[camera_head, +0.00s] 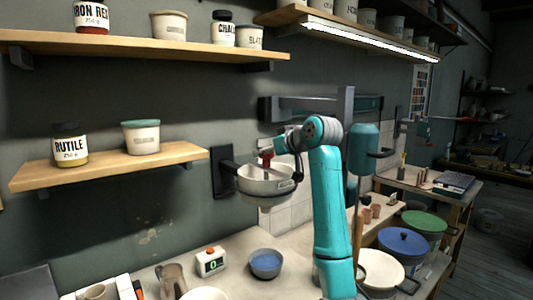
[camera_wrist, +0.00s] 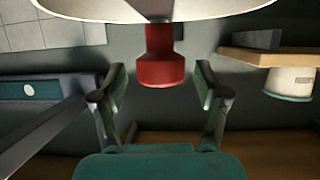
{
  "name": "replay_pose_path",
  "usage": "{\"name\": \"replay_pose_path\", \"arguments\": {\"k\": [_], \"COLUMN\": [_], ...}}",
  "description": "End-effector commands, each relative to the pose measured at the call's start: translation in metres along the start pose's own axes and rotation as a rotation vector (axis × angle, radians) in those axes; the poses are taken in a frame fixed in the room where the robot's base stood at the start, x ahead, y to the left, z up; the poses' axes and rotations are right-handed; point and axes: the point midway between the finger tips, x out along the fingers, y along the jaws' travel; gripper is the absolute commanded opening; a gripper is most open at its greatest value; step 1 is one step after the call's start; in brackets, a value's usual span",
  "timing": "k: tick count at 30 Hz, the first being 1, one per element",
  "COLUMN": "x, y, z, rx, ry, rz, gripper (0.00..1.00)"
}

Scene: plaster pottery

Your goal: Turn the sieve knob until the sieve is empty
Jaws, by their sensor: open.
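The white sieve (camera_head: 265,186) is held on a dark wall bracket above the worktable. Its red knob (camera_head: 267,158) stands up at its middle. In the wrist view the pale sieve (camera_wrist: 215,10) fills the top edge and the red knob (camera_wrist: 161,68) points down from it. My gripper (camera_wrist: 161,82) is open, one finger on each side of the knob, with a visible gap on both sides. In the head view my gripper (camera_head: 279,147) is beside the knob, partly hidden by my arm. The inside of the sieve is mostly hidden, so its contents cannot be told.
On the worktable are a bowl with blue contents (camera_head: 266,263), a small counter reading 0 (camera_head: 210,262) and a jug (camera_head: 172,280). Shelves with jars (camera_head: 120,172) are on the wall at left. Lidded buckets (camera_head: 404,243) stand at right.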

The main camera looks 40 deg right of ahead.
Motion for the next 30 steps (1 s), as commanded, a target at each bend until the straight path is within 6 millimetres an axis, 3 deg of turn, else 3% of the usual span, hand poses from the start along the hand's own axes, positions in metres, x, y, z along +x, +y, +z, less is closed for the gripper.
{"name": "replay_pose_path", "arguments": {"k": [6,14,21,30], "x": [0.0132,0.0141,0.0140,0.0142], "y": [-0.0001,0.0000,0.0000,-0.0010], "z": [-0.0001,0.0001,0.0001,0.0002], "rx": [0.000,0.000,0.000,0.008], "ry": [0.000,0.000,0.000,0.000], "rz": [0.001,0.001,0.001,0.021], "gripper": [0.74,0.74,0.16,0.14]}}
